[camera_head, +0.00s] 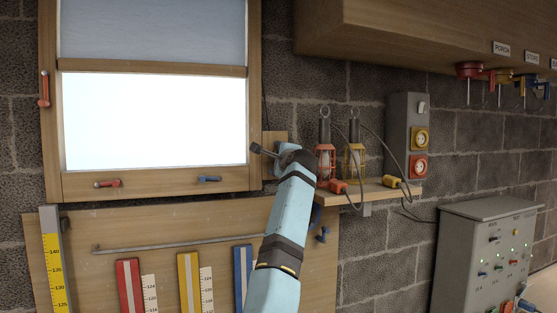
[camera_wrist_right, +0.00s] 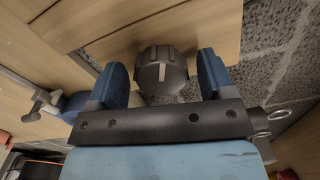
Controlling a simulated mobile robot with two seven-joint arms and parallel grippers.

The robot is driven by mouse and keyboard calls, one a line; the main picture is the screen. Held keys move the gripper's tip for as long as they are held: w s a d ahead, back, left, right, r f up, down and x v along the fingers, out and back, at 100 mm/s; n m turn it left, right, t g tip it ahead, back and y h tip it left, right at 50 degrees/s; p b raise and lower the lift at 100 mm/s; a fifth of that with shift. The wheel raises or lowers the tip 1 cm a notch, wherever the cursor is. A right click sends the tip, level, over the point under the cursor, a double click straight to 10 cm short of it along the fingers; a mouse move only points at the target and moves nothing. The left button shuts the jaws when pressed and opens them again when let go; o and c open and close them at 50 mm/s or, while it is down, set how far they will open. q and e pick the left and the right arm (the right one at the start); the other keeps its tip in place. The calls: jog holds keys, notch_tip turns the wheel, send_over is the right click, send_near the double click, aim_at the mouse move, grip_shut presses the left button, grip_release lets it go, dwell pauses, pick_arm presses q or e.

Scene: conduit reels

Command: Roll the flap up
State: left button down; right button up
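The flap (camera_head: 150,30) is a grey-blue sheet in the upper part of a wooden window frame (camera_head: 252,100), with a wooden bar (camera_head: 150,67) along its lower edge. Bright white opening shows below the bar. My right arm reaches up to a small wooden plate (camera_head: 270,142) just right of the frame. In the right wrist view a dark ribbed knob (camera_wrist_right: 162,74) with a pale mark lies between the two blue fingers of my right gripper (camera_wrist_right: 166,70). The fingers are open, with gaps on both sides of the knob. The head view hides the knob. My left gripper is not in view.
A small shelf (camera_head: 378,191) with red and yellow caged lamps and cables stands close right of my arm. A grey switch box (camera_head: 398,110) is beyond it. A wooden cabinet (camera_head: 400,35) overhangs at upper right. A board with coloured gauges (camera_head: 215,220) is below the window.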

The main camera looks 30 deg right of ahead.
jog(key=shift+s, duration=0.1)
jog(key=b+v, duration=0.4)
jog(key=v, duration=0.9)
jog(key=shift+s+b, duration=0.3)
jog(key=shift+s, duration=0.05)
jog(key=shift+f, duration=0.15)
